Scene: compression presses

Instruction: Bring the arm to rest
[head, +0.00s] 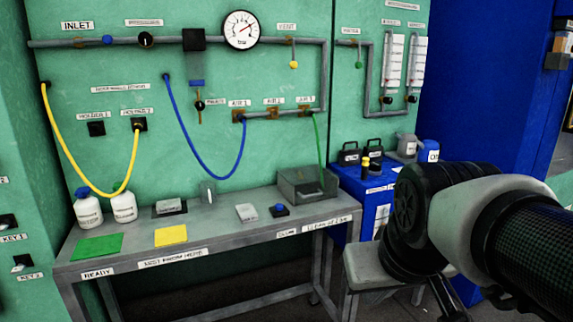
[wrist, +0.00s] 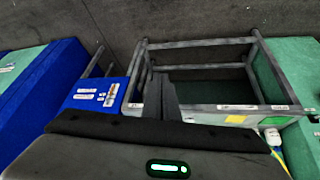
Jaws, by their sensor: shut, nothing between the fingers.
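My arm (head: 455,225) fills the lower right of the head view, in front of the blue cabinet and to the right of the grey bench. Its dark joint and pale shell show, but my gripper's fingers cannot be made out there. In the wrist view my gripper (wrist: 161,82) shows as dark fingers close together at the centre, shut with nothing between them. The view seems upside down, with the bench (wrist: 205,107) beyond the fingers. They appear clear of it, though the distance is hard to tell.
The grey bench (head: 215,228) carries two white bottles, a green mat (head: 97,247), a yellow mat (head: 171,236) and a grey box (head: 306,184). Blue (head: 225,177), yellow and green hoses hang on the wall. A blue cabinet (head: 372,190) with dark containers stands right of the bench.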

